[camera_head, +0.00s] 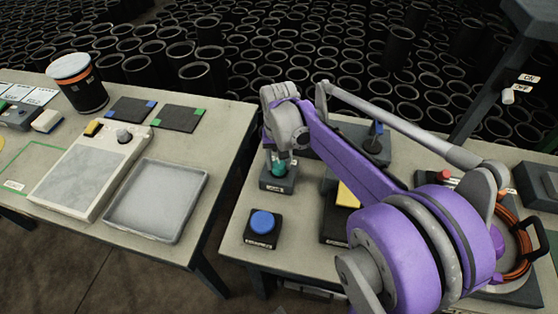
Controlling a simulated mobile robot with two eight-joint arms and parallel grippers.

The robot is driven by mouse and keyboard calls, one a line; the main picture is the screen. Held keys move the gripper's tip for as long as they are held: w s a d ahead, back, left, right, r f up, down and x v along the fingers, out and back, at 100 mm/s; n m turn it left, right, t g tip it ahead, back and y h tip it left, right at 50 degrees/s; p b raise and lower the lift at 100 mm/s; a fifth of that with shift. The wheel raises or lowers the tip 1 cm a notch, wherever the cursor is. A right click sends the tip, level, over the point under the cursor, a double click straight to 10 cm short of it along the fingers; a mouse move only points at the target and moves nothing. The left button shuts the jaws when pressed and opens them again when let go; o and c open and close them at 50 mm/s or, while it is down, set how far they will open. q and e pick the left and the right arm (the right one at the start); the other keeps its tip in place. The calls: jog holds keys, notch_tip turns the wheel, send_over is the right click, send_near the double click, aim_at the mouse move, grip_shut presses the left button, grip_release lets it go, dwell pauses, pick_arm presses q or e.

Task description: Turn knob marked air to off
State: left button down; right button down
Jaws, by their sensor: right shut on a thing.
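A teal knob (278,168) stands on a small dark grey box (277,182) near the left edge of the right table. The box's label is too small to read, so I cannot tell whether it is marked air. My right gripper (276,152) points down at the knob from above and is shut on it. The gripper and the purple arm hide the knob's top and its pointer, so its setting cannot be told. My left gripper is not in view.
A yellow-topped device (348,194) is partly behind my arm. A dark post at right has a switch (507,96) with ON and OFF labels. A gap separates the left table (225,120).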

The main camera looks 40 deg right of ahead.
aim_at(279, 164)
jog(key=shift+n, duration=0.6)
jog(key=shift+c, duration=1.6)
grip_release()
jog(key=shift+r, duration=0.15)
notch_tip(279, 164, up, 11)
jog(key=p, duration=0.1)
jog(key=shift+f, duration=0.2)
